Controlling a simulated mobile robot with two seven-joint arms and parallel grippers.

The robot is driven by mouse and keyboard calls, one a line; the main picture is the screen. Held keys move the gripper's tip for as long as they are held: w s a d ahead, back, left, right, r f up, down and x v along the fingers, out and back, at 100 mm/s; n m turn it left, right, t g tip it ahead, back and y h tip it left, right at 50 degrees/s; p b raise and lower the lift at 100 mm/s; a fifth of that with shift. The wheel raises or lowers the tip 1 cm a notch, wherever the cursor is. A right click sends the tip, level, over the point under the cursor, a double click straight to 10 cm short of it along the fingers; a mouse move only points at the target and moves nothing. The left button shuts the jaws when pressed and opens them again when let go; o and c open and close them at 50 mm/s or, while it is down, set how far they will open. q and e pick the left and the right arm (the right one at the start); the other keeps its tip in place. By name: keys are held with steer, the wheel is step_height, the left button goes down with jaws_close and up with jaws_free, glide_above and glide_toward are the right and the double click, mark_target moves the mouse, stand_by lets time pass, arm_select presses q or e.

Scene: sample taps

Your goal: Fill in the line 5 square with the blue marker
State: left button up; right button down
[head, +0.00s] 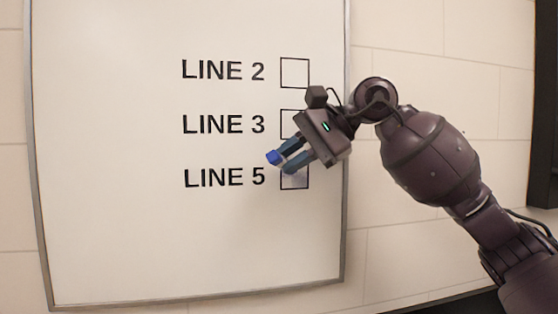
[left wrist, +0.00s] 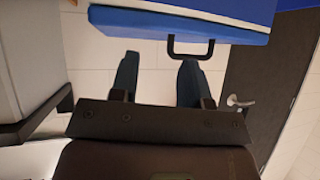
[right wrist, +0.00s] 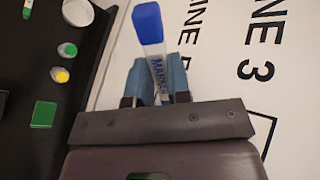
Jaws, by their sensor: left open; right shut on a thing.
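The whiteboard (head: 110,200) carries the words LINE 2, LINE 3 and LINE 5, each with a square at its right. The line 5 square (head: 308,178) is partly covered by my right gripper (head: 288,163); a faint bluish tint shows inside it. My right gripper is shut on the blue marker (head: 273,157), whose blue end sticks out to the left, just above the square's left corner. The right wrist view shows the marker (right wrist: 150,40) between the fingers. Whether it touches the board cannot be told. My left gripper (left wrist: 160,65) is open and empty, seen only in the left wrist view.
The right wrist view shows a dark surface (right wrist: 85,110) with a green marker (right wrist: 28,8), round green and yellow items, a green block (right wrist: 44,114) and a white cup (right wrist: 77,12). The left wrist view shows a blue object (left wrist: 180,22) with a black handle, beyond the fingers.

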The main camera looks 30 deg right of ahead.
arm_select(q)
steer(key=shift+s+f+b, duration=0.2)
steer(key=shift+f+b, duration=0.2)
steer(key=shift+f, duration=0.25)
arm_select(e)
steer(key=d, duration=0.2)
steer(key=s+d, duration=0.1)
steer(key=shift+d, duration=0.35)
arm_select(q)
steer(key=shift+s+f+b, duration=0.15)
steer(key=shift+f+b, duration=0.25)
steer(key=shift+f, duration=0.15)
arm_select(e)
steer(key=shift+s+a, duration=0.25)
steer(key=shift+s, duration=0.7)
steer(key=shift+s+a, duration=0.25)
steer(key=shift+s, duration=0.7)
steer(key=shift+s+a, duration=0.25)
steer(key=shift+s, duration=0.7)
steer(key=shift+s, duration=0.1)
arm_select(q)
steer(key=shift+s+f, duration=0.1)
steer(key=shift+f, duration=0.1)
arm_select(e)
steer(key=s, duration=0.2)
steer(key=shift+s+a, duration=0.35)
steer(key=shift+a, duration=0.05)
